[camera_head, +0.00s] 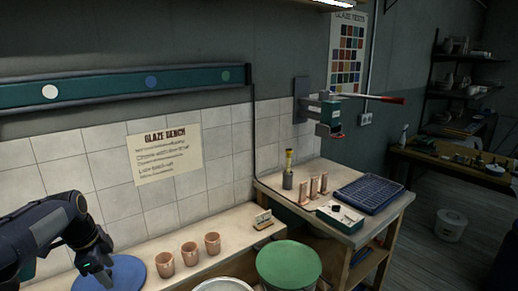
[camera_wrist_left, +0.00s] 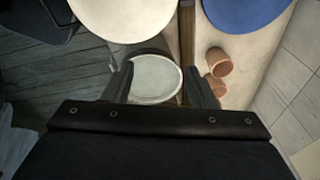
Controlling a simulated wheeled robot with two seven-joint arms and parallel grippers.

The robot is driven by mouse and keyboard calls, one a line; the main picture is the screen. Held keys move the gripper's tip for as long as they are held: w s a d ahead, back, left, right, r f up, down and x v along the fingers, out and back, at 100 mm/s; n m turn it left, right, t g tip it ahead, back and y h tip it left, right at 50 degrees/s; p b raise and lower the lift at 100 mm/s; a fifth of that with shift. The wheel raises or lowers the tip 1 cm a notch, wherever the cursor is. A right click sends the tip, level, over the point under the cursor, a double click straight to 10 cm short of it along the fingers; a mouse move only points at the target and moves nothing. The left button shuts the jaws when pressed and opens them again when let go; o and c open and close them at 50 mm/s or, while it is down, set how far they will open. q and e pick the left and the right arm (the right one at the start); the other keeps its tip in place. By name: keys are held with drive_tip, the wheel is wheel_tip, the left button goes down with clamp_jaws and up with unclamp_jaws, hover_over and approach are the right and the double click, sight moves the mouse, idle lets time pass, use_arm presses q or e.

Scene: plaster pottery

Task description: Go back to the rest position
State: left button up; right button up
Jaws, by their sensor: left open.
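My left gripper (camera_head: 98,270) is at the lower left of the head view, at the end of my dark arm, over or near a blue disc (camera_head: 125,272). In the left wrist view its two fingers (camera_wrist_left: 161,85) stand wide apart, with nothing held between them. A pale round container (camera_wrist_left: 155,78) shows between and below the fingers, apart from them as far as I can tell. My right gripper is in neither view.
Terracotta cups (camera_head: 189,252) stand on the bench right of the blue disc. A green round lid (camera_head: 289,264) and a white round rim (camera_head: 224,286) are in front. A lever tool (camera_head: 330,114) is on the wall above a side table with a blue rack (camera_head: 368,194).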

use_arm(q)
drive_tip(key=s+d+r+n+t+h, duration=0.1)
drive_tip(key=s+d+r+n, duration=0.25)
drive_tip(key=s+d, duration=0.3)
drive_tip(key=s+d+r+n+t+h, duration=0.1)
drive_tip(key=s+d+r+n, duration=0.1)
drive_tip(key=s+d+n, duration=0.45)
drive_tip(key=s+d+f+n, duration=0.2)
drive_tip(key=s+d+f, duration=0.1)
drive_tip(key=s, duration=0.3)
drive_tip(key=s+d+f+n+t, duration=0.1)
drive_tip(key=s+d+f+n, duration=0.1)
drive_tip(key=s, duration=0.5)
drive_tip(key=shift+d+f+n+t+h, duration=0.3)
drive_tip(key=shift+d+f, duration=0.1)
drive_tip(key=shift+d, duration=0.45)
